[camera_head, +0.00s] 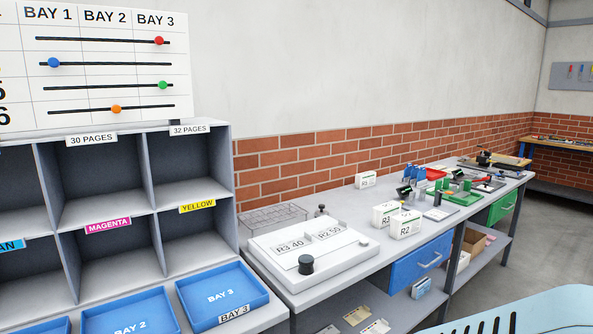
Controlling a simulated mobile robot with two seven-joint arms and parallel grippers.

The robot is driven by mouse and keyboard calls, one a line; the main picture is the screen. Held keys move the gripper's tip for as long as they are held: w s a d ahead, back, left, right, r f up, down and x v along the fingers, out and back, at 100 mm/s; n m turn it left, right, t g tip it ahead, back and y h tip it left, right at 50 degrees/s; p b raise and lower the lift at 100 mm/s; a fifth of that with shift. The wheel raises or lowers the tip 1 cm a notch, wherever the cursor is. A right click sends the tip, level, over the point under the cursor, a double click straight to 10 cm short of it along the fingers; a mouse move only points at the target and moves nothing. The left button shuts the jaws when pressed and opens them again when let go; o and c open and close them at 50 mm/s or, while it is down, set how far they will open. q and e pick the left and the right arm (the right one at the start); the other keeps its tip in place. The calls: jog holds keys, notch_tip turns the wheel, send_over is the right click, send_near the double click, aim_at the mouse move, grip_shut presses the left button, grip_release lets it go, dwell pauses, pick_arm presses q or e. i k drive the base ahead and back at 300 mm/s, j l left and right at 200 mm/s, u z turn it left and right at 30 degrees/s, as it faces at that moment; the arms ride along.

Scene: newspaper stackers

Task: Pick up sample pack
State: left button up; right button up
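No thing in view is plainly labelled as the sample pack, so I cannot tell which it is. Small white boxes stand on the grey workbench (340,262): one marked R2 (405,227), one marked R3 (385,214) just behind it, and a third white box (366,180) farther back near the brick wall. Flat packets (357,315) and a blue and white box (421,288) lie on the shelf under the bench. Neither of my grippers shows in the head view.
A white device (308,252) with a black knob sits at the bench's near end, beside a wire rack (272,217). Pigeonhole shelves (140,180) and blue trays (222,296) fill the left. A light blue slotted object (540,312) occupies the lower right. Floor shows at right.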

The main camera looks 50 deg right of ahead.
aim_at(406, 224)
jog(key=z, duration=2.4)
